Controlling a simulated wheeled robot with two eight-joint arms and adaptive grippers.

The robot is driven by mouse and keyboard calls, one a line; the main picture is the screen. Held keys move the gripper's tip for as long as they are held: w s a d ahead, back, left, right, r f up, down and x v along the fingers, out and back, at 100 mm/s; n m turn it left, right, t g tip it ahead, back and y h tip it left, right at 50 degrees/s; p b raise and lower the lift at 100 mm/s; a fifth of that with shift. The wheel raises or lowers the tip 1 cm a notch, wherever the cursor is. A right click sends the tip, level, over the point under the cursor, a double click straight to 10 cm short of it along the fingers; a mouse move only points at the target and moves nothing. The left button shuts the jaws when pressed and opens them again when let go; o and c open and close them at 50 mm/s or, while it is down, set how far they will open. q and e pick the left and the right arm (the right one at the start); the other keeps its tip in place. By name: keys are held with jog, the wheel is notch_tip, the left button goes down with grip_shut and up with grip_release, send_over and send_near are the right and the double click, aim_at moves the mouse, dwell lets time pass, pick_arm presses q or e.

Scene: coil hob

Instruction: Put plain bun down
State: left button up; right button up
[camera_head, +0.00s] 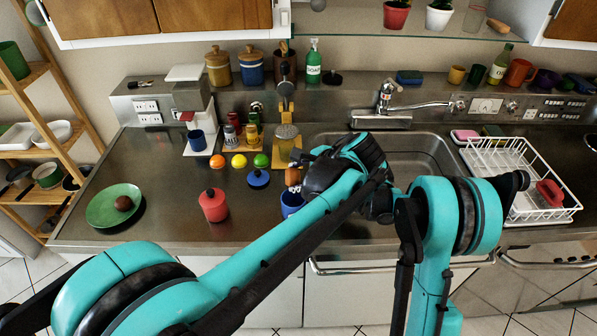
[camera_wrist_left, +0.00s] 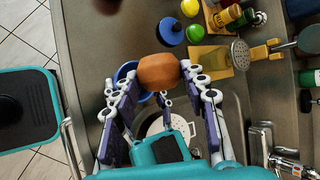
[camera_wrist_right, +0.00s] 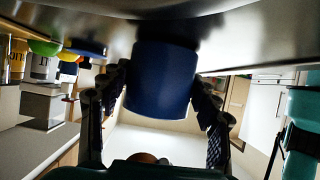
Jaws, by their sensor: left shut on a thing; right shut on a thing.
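The plain bun (camera_wrist_left: 158,70), orange-brown and rounded, sits between the fingertips of my left gripper (camera_wrist_left: 149,80), which is shut on it. In the head view the bun (camera_head: 293,175) shows above the counter's front part, just above a blue cup (camera_head: 291,203). My right gripper (camera_wrist_right: 160,85) is shut on the blue cup (camera_wrist_right: 160,78), whose side fills the space between its fingers. In the head view my arms hide most of both grippers. A green plate (camera_head: 97,212) with a dark brown round item (camera_head: 124,203) stands at the counter's left.
A red jar (camera_head: 212,206) and a blue-lidded item (camera_head: 258,179) stand near the bun. An orange (camera_head: 217,161), a lemon and a lime lie behind. The sink (camera_head: 425,150) and a white dish rack (camera_head: 540,200) are on the right. Counter between plate and red jar is clear.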

pick_arm(q)
jog(key=shift+f, duration=2.65)
jog(key=o, duration=1.2)
notch_tip(320, 180, up, 7)
